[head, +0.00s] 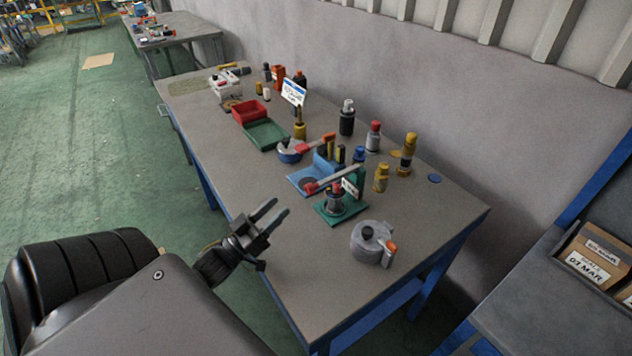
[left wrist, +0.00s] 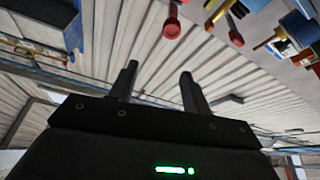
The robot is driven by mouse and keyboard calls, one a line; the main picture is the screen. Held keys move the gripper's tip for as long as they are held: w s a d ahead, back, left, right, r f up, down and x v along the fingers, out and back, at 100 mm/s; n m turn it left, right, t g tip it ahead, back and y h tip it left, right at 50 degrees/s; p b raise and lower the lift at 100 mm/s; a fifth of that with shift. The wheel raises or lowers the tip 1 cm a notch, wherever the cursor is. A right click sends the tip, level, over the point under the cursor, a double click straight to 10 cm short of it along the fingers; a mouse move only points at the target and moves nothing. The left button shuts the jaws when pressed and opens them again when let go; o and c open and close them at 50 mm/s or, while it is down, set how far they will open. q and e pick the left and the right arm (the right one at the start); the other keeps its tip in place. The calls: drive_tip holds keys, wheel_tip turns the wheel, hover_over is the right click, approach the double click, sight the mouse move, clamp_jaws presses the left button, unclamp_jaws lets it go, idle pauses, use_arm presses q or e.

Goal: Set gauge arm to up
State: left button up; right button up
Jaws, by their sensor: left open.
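Two lever-type fixtures stand near the middle of the table. The nearer has a long grey arm (head: 338,178) with a red knob at its left end, slanting slightly upward to the right toward a labelled teal stand (head: 356,180). The farther has a red-ended arm (head: 316,144) over a round blue-and-grey base (head: 289,151). I cannot tell which is the gauge arm. My left gripper (head: 274,215) is open and empty, left of the nearer fixture and apart from it. In the left wrist view its fingers (left wrist: 158,82) are spread, with red knobs (left wrist: 172,28) beyond. My right gripper is not in view.
A grey round device (head: 370,243) stands at the table's near right. Bottles (head: 347,118), yellow parts (head: 381,178) and red and green trays (head: 266,134) stand farther back. The table's front left area (head: 300,270) is clear. Cardboard boxes (head: 596,258) sit at the right.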

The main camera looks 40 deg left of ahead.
sight(307, 191)
use_arm(q)
drive_tip(key=w+p, duration=0.1)
drive_tip(key=w, duration=0.3)
drive_tip(key=w+d+p, duration=0.1)
drive_tip(key=w, duration=0.2)
drive_tip(key=w+d, duration=0.1)
drive_tip(key=w, duration=0.3)
drive_tip(key=shift+w+d+r+p, duration=0.1)
drive_tip(key=shift+w+r+p, duration=0.25)
drive_tip(key=shift+p, duration=0.05)
drive_tip(key=shift+w+d+r, duration=0.15)
drive_tip(key=shift+w, duration=0.5)
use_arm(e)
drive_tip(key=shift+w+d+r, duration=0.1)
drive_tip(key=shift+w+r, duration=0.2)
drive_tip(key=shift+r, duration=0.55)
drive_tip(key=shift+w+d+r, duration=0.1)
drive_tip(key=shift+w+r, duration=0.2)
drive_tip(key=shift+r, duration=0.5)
use_arm(q)
clamp_jaws()
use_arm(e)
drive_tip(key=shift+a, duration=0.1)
